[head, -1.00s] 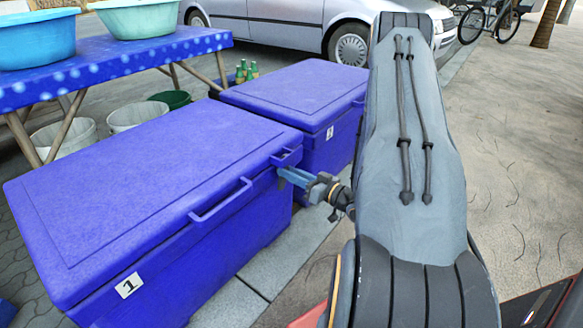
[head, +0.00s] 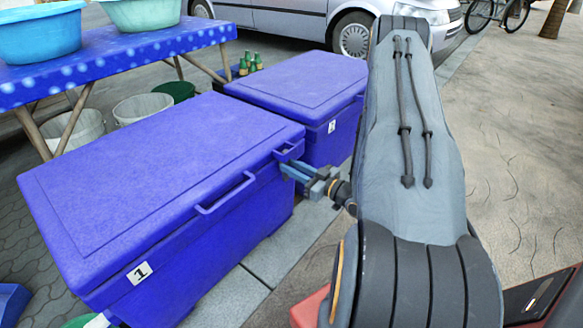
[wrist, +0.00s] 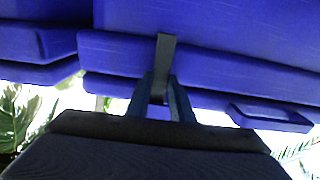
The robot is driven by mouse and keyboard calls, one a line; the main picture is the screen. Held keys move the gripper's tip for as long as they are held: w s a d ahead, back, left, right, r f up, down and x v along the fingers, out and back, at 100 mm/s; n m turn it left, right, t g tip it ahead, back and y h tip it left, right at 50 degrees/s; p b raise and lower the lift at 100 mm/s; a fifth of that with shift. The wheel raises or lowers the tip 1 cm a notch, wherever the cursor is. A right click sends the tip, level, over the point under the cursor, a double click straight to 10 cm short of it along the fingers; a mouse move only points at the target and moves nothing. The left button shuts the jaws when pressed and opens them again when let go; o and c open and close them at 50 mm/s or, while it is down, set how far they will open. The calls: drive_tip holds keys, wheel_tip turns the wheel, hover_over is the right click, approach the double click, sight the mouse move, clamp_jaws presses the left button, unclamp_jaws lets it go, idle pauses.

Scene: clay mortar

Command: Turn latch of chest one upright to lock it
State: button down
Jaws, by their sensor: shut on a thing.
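Chest one (head: 165,180) is a blue lidded box with a white "1" label (head: 139,273) and its lid is down. My gripper (head: 290,171) is at the far end of its front side, right of the lid handle (head: 225,195). In the wrist view, the latch (wrist: 165,55) is a narrow dark grey bar standing almost straight up in the picture against the blue wall. My gripper's fingers (wrist: 160,98) are shut on its lower end. In the head view, the latch is hidden by the fingers and too small to make out.
Chest two (head: 300,85), also blue and lidded, stands close behind chest one. A blue-topped table (head: 120,55) with basins is at the back left, with buckets (head: 142,108) below. Green bottles (head: 250,64) stand behind chest two. Open pavement (head: 510,150) lies to the right.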

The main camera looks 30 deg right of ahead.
drive_tip(key=c, duration=1.6)
unclamp_jaws()
drive_tip(key=shift+o, duration=0.2)
drive_tip(key=shift+s, duration=0.1)
drive_tip(key=p+v, duration=0.2)
drive_tip(key=v, duration=0.5)
drive_tip(key=shift+s+d, duration=0.15)
drive_tip(key=shift+s, duration=0.15)
